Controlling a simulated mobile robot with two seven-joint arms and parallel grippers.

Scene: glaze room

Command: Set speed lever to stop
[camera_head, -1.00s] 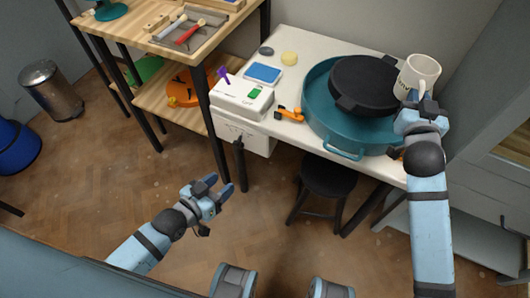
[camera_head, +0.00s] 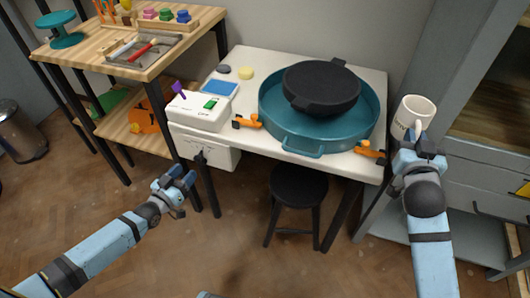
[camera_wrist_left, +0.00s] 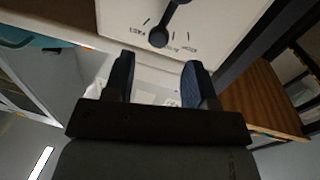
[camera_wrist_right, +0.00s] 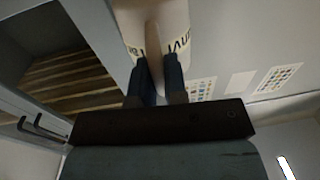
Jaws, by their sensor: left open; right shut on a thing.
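A black lever (camera_head: 200,157) sits on the front of the white box (camera_head: 222,157) under the table's left end. My right gripper (camera_head: 418,146) is shut on the handle of a cream mug (camera_head: 408,110), which also shows in the right wrist view (camera_wrist_right: 140,18).
The white table (camera_head: 365,78) bears a teal basin (camera_head: 272,113) with a black bowl in it. A white control unit (camera_head: 188,113) has a purple lever and green switch. A black stool (camera_head: 298,186) stands beneath; a wooden shelf (camera_head: 205,20) stands left.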

